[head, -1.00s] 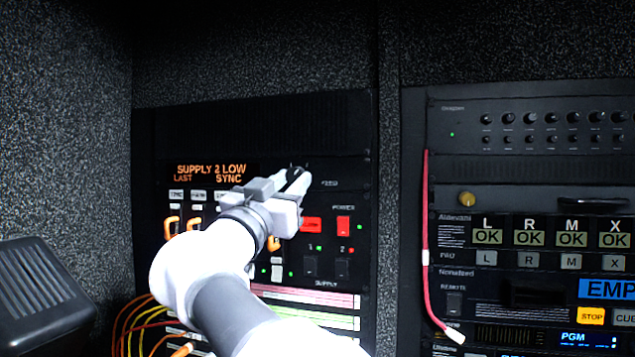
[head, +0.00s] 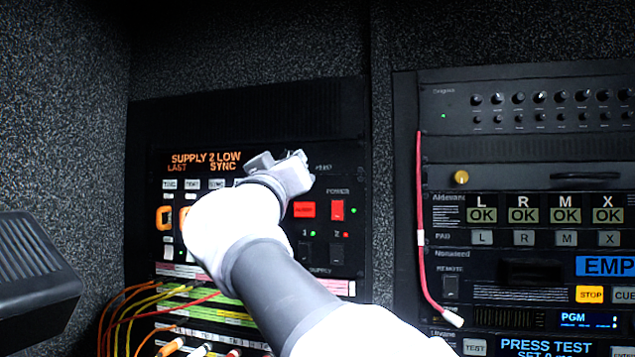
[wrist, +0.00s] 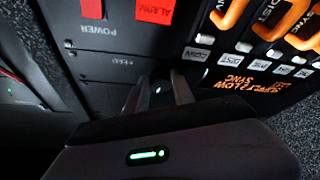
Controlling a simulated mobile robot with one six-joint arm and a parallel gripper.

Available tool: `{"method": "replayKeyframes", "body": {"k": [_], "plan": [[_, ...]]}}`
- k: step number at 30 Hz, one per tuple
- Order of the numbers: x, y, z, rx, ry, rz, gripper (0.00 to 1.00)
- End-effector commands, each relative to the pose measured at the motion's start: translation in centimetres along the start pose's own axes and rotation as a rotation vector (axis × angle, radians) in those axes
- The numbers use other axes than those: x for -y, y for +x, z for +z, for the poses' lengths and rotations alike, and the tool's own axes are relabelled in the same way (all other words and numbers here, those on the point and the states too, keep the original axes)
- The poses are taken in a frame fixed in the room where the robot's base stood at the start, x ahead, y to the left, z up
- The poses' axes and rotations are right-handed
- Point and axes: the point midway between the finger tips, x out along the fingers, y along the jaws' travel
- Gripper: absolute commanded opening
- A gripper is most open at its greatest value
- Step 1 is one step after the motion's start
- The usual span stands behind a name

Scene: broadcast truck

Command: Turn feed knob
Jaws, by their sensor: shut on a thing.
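My gripper (head: 292,156) is at the upper right of the left rack panel, beside the FEED label (head: 323,168). In the wrist view its two dark fingers (wrist: 160,92) point at the panel and are closed around the small dark feed knob (wrist: 160,86), next to the FEED label. The knob shows only as a dark shape between the fingertips, so its pointer position cannot be read. In the head view the gripper hides the knob.
The orange display (head: 205,162) reads SUPPLY 2 LOW, LAST SYNC. A red alarm button (head: 304,209) and red power switch (head: 337,210) sit just below my gripper. Orange handles (wrist: 285,20) are close by. Colored cables (head: 125,315) hang lower left; a red cable (head: 420,220) hangs right.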

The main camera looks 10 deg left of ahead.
Motion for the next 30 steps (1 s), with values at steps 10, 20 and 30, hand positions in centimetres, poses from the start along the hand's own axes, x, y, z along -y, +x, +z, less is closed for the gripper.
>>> {"method": "replayKeyframes", "body": {"k": [10,20,30], "plan": [[-0.5,0.11,-0.18,-0.008,-0.298,-0.125,0.0],[-0.88,0.3,-0.5,-0.015,-0.566,-0.238,0.0],[-0.95,0.29,-0.53,-0.022,-0.753,-0.317,0.0]]}}
